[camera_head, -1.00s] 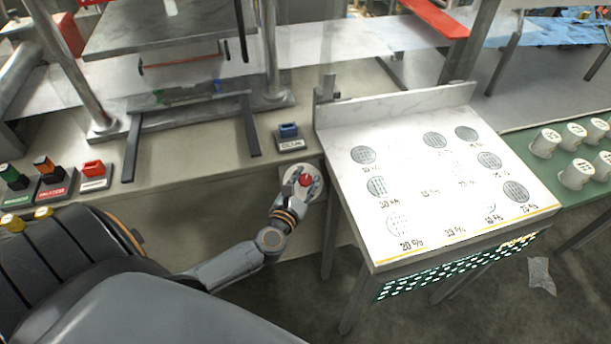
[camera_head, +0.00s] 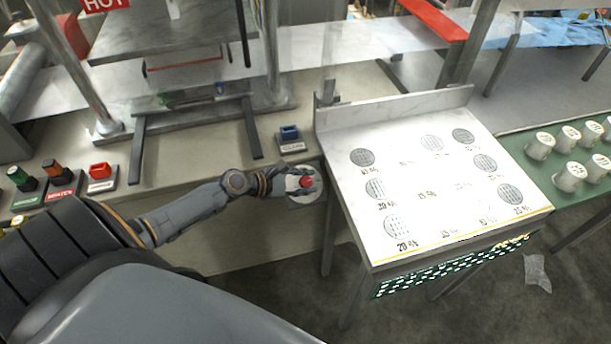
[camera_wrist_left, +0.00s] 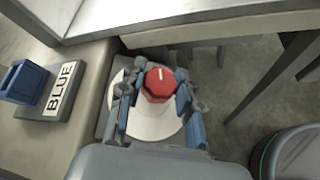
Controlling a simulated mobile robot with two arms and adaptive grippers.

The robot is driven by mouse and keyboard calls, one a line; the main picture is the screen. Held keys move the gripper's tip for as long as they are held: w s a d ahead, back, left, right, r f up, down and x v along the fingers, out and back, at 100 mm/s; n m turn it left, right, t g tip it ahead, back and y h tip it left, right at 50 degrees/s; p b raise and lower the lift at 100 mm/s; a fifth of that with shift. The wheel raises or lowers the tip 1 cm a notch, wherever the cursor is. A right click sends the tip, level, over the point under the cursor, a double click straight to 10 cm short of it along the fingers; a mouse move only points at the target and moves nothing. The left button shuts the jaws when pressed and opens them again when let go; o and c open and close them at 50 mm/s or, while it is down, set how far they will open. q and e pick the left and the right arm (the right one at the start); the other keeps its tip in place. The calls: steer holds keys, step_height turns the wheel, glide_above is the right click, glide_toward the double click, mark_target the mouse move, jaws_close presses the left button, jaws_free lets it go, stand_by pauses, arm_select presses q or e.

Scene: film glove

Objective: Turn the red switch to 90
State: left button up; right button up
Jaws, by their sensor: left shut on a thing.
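The red switch (camera_head: 306,181) is a red knob on a round pale dial plate (camera_head: 304,200) on the front of the machine bench. In the left wrist view the red switch (camera_wrist_left: 159,84) is octagonal with a short white mark near its top, and the dial (camera_wrist_left: 150,121) lies behind it. My left gripper (camera_head: 305,182) comes in from the left and is shut on the switch. In the left wrist view the fingers of my left gripper (camera_wrist_left: 156,92) are on both sides of the knob. Any scale marks on the dial are too small or hidden to read. My right gripper does not show.
A blue switch (camera_head: 289,133) with a label sits on the bench above the dial. It also shows in the left wrist view (camera_wrist_left: 24,82). Red (camera_head: 100,171), orange and green switches stand at left. A white slanted panel (camera_head: 450,190) stands close to the dial's right.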

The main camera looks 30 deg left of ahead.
arm_select(q)
steer(key=shift+m+g+h, duration=0.4)
steer(key=shift+m+g, duration=0.4)
steer(key=o, duration=1.2)
steer(key=v, duration=1.2)
steer(key=shift+w+r, duration=0.1)
